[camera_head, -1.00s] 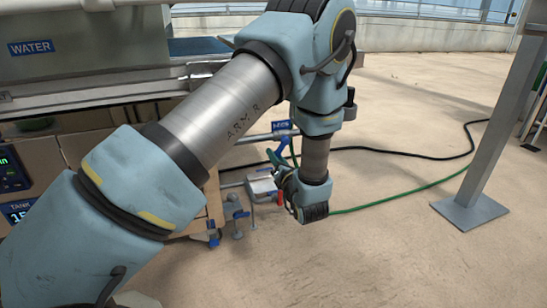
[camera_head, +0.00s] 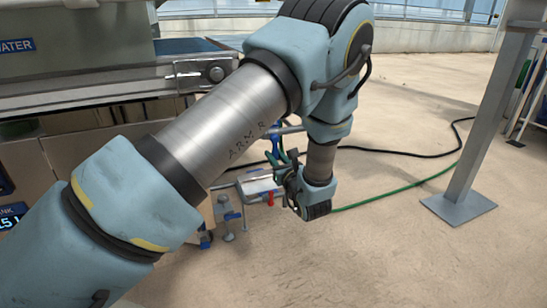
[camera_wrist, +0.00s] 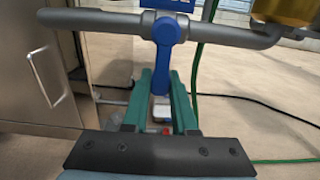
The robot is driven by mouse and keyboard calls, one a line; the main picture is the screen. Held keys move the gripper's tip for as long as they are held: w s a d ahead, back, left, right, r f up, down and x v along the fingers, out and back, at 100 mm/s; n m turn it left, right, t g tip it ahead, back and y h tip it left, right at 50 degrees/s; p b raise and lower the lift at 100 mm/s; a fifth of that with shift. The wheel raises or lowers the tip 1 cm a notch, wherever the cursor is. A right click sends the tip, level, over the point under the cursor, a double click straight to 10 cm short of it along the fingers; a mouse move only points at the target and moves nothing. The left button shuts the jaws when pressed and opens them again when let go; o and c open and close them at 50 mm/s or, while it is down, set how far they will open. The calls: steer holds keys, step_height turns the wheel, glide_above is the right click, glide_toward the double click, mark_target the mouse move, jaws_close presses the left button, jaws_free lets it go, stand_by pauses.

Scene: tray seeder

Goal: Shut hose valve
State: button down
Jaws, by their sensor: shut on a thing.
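The hose valve's blue lever (camera_wrist: 160,78) hangs down from its round pivot on a grey pipe in the wrist view. My gripper (camera_wrist: 163,76) has its two green fingers on either side of the lever's lower part and is shut on it. In the head view my gripper (camera_head: 275,158) is beside the machine's end, under the pipe, with its wrist to the right. The valve there is small and partly hidden by my fingers and arm. A green hose (camera_wrist: 195,70) runs down to the right of the lever.
A grey cabinet (camera_wrist: 50,65) with a bar handle stands at left in the wrist view. A brass-coloured fitting (camera_wrist: 287,12) is at upper right. A grey clamp-like block (camera_head: 258,186) is close below my gripper. A metal post (camera_head: 480,130) stands at right; floor between is open except for hoses.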

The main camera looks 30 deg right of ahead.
stand_by(0.4)
steer(key=c, duration=0.7)
jaws_free()
steer(key=s+a+p, duration=0.1)
steer(key=s+p, duration=0.1)
steer(key=s, duration=0.8)
steer(key=shift+s, duration=0.4)
steer(key=shift+a, duration=0.1)
